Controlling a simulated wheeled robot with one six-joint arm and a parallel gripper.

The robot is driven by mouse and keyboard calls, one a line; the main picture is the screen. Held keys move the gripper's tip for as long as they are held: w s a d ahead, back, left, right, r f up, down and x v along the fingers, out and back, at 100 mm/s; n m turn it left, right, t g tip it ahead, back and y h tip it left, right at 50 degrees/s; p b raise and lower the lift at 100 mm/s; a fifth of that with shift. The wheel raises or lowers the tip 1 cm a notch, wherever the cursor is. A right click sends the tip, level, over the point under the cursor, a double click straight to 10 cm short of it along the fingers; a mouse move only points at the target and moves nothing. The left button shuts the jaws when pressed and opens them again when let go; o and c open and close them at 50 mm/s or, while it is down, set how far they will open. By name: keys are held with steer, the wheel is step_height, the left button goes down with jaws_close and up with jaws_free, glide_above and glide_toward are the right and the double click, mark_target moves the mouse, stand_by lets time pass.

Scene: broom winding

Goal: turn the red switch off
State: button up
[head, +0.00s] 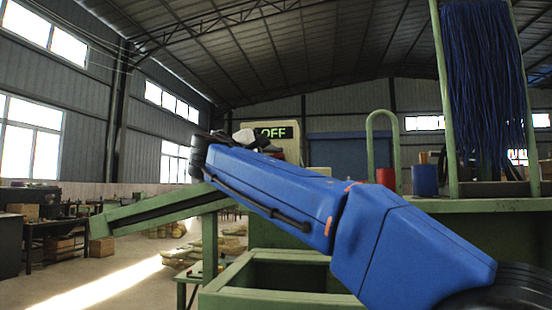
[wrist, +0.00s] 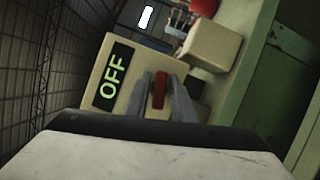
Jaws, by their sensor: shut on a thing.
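The red switch (wrist: 158,92) shows in the wrist view on a beige control box (wrist: 122,60). It lies between the two grey fingers of my gripper (wrist: 160,95), which is shut on it. A black sign (wrist: 113,76) with green letters reading OFF is on the box, left of the switch. In the head view the OFF sign (head: 276,132) shows above the end of my blue arm. The arm hides most of the box there, and the switch is not clearly seen in that view.
A green machine frame holds blue bristles (head: 485,90) at the right. A red cylinder (head: 386,178) and a blue cylinder (head: 425,180) stand on the green bench. A green chute (head: 150,213) slopes at the left. A green open bin (head: 285,272) is below my arm.

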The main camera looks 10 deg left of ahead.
steer(key=shift+f+m+g, duration=0.1)
steer(key=shift+m+g, duration=0.4)
steer(key=shift+m, duration=0.7)
jaws_close()
steer(key=o, duration=0.8)
jaws_free()
steer(key=shift+s, duration=0.1)
steer(key=v, duration=1.7)
steer(key=shift+s, duration=0.1)
